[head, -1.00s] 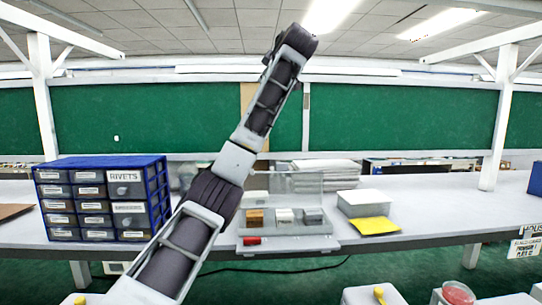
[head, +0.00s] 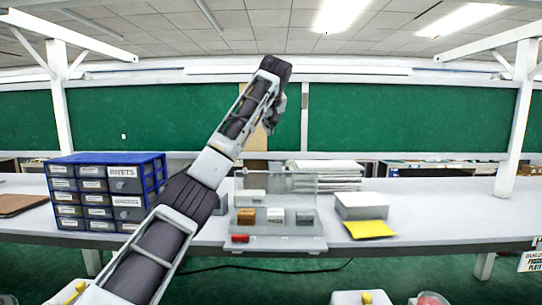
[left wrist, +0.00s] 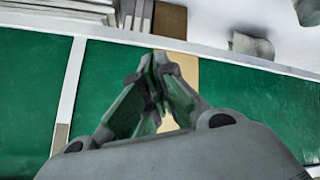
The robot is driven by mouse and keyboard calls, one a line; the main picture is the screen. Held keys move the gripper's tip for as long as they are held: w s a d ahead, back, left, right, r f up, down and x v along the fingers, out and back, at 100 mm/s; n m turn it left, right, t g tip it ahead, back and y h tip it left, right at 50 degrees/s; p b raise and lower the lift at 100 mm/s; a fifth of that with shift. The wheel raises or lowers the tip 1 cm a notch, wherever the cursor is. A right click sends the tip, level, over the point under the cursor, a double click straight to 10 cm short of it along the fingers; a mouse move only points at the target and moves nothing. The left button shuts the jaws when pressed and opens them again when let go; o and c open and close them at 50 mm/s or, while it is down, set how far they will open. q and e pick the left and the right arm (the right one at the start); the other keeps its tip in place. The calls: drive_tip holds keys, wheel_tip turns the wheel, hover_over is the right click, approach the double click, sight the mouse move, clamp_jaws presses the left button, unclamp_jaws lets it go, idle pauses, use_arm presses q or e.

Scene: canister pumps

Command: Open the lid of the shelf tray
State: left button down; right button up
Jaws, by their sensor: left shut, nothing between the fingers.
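The grey shelf tray (head: 290,229) sits on the bench near the middle of the head view. It holds a brown block (head: 246,215), a white block (head: 275,215) and a grey block (head: 304,217). Its clear lid (head: 290,184) stands upright along the tray's back edge, raised off the blocks. My left gripper (head: 277,114) is above and behind the tray in the picture, apart from the lid. In the left wrist view its fingers (left wrist: 157,72) meet with nothing between them. My right gripper is not in view.
A blue drawer cabinet (head: 108,192) stands left of the tray. A grey box (head: 362,206), a yellow sheet (head: 369,229) and a white stack (head: 328,170) are to the right and behind. A red item (head: 240,238) lies at the tray's front. The bench farther right is clear.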

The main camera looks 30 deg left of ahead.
use_arm(q)
drive_tip(key=shift+s+d+f+m+g+h, duration=0.1)
drive_tip(key=shift+d+f+m+h, duration=0.35)
drive_tip(key=shift+m, duration=0.6)
drive_tip(key=shift+s+d+f+m+g+h, duration=0.1)
drive_tip(key=shift+d+f+m+h, duration=0.3)
drive_tip(key=shift+m, duration=0.6)
drive_tip(key=shift+s+d+f+m+g+h, duration=0.15)
drive_tip(key=shift+d+f+m, duration=0.15)
drive_tip(key=shift+d+m, duration=0.55)
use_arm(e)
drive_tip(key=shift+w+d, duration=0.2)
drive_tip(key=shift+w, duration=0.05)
use_arm(q)
drive_tip(key=shift+w+a+f, duration=0.1)
drive_tip(key=shift+a, duration=0.2)
drive_tip(key=p+x, duration=0.3)
drive_tip(key=x, duration=0.7)
drive_tip(key=shift+s+d, duration=0.55)
drive_tip(key=shift+s, duration=0.3)
drive_tip(key=shift+s+d, duration=0.6)
drive_tip(key=shift+s, duration=0.25)
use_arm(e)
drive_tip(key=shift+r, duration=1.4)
use_arm(q)
drive_tip(key=shift+a, duration=0.1)
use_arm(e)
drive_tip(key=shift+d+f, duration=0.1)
